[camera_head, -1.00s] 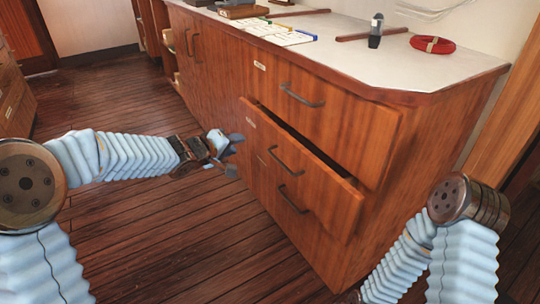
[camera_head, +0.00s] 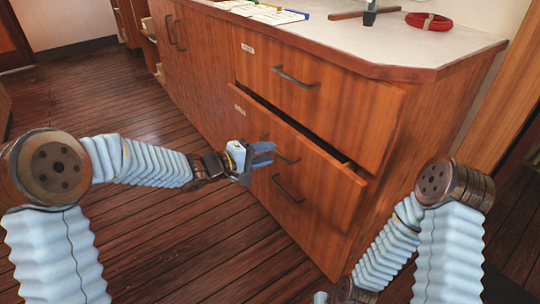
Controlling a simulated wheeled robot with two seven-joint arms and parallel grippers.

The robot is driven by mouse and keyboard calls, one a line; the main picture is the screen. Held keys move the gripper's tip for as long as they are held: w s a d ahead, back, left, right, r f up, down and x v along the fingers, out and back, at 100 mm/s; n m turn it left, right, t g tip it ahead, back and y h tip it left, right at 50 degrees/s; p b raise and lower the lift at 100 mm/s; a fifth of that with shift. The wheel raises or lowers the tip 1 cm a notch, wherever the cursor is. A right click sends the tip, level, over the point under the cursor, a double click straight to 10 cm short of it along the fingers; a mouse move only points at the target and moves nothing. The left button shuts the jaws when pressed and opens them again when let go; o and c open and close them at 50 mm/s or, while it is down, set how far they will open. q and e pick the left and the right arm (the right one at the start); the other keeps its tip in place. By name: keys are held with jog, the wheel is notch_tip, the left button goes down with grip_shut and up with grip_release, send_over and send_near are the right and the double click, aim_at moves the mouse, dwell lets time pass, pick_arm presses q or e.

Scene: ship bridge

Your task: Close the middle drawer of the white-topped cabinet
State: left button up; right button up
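The white-topped wooden cabinet (camera_head: 441,121) fills the right half of the view. Its middle drawer (camera_head: 335,185) is pulled out a little, with a dark gap along its top edge. The drawer's dark bar handle (camera_head: 288,158) is partly hidden behind my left gripper (camera_head: 268,155). This gripper is in front of the left part of the drawer front. I cannot tell whether it touches it, or how far its grey-blue fingers are apart.
The top drawer (camera_head: 310,95) and bottom drawer handle (camera_head: 287,188) are above and below. A red ring (camera_head: 428,21), a dark upright object (camera_head: 370,13) and papers (camera_head: 268,12) lie on the countertop. Wooden floor (camera_head: 90,100) is clear at the left.

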pick_arm(q)
jog(key=shift+x, duration=1)
jog(key=shift+c, duration=0.3)
grip_shut()
dwell(0.5)
